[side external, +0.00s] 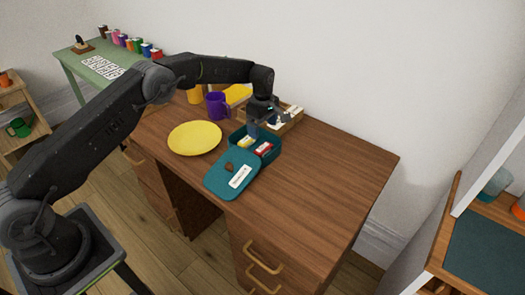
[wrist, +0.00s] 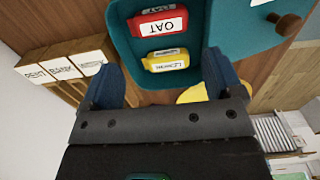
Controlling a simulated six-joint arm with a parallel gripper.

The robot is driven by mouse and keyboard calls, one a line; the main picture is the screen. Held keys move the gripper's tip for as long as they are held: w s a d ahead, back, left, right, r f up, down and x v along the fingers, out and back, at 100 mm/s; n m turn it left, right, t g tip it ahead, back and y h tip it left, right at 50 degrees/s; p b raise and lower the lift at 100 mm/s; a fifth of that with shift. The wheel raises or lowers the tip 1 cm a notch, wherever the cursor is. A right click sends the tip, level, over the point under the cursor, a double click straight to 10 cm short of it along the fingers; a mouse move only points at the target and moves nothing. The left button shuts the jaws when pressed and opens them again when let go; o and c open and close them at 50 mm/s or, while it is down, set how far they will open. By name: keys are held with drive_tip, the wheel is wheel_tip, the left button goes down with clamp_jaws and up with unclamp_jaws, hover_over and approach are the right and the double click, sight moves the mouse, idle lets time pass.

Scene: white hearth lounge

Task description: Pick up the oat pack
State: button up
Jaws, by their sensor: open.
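The red oat pack (wrist: 161,24) lies in an open teal box (wrist: 120,45) and shows its OAT label in the wrist view. It also shows as a red patch in the side external view (side external: 264,149). In the side external view my gripper (side external: 256,124) is above the box's back edge.
The teal lid (side external: 218,181) with a brown knob lies in front of the box. The desk's right side (side external: 335,165) is clear.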

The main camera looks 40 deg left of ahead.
sight(262, 147)
wheel_tip(262, 147, down, 10)
drive_tip(key=shift+s+r, duration=0.1)
idle(0.4)
drive_tip(key=shift+c, duration=0.4)
drive_tip(key=c, duration=0.5)
drive_tip(key=shift+r, duration=0.15)
